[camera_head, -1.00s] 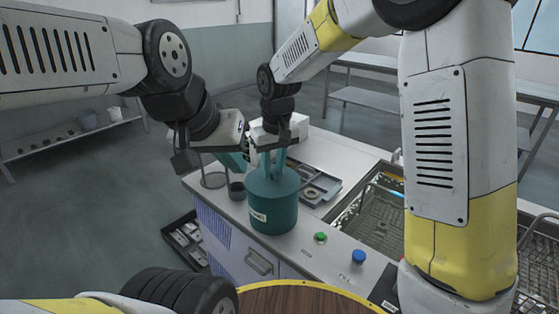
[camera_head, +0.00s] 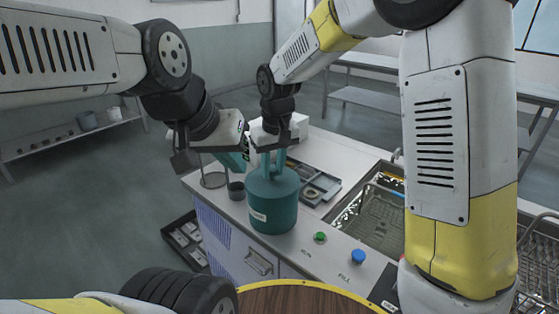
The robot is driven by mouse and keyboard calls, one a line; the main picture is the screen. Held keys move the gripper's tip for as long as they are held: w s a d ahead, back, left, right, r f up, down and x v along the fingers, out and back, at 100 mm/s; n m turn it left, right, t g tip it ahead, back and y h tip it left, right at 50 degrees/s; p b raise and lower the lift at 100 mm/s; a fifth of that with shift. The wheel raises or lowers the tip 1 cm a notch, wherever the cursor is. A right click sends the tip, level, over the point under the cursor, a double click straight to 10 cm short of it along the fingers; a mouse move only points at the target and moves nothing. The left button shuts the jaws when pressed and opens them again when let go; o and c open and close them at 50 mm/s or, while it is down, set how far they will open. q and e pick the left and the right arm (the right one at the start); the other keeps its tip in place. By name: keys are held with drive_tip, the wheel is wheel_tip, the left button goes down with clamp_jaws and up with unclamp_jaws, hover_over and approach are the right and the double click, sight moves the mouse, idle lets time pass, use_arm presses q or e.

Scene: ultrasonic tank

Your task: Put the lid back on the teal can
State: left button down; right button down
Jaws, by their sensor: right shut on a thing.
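The teal can (camera_head: 273,208) stands upright on the white counter, with a pale label on its front. Two teal uprights (camera_head: 267,163) rise from its top to my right gripper (camera_head: 273,146), which is shut on them from above. I cannot tell whether the uprights belong to the lid or to the can, or whether any gap lies beneath a lid. My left gripper (camera_head: 213,153) is left of the can, its jaws spread apart. Another teal piece (camera_head: 233,161) shows behind the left gripper, mostly hidden; what it is cannot be told.
A small grey cup (camera_head: 237,191) stands left of the can, near a ring stand (camera_head: 213,180). A grey tray (camera_head: 317,187) and the sunken tank (camera_head: 376,218) lie to the right. Green (camera_head: 320,237) and blue (camera_head: 358,256) buttons are in front.

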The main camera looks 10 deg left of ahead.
drive_tip(key=shift+f, duration=0.1)
idle(0.7)
drive_tip(key=c, duration=1.1)
unclamp_jaws()
drive_tip(key=shift+o, duration=0.5)
drive_tip(key=o, duration=0.4)
drive_tip(key=shift+r, duration=3.5)
clamp_jaws()
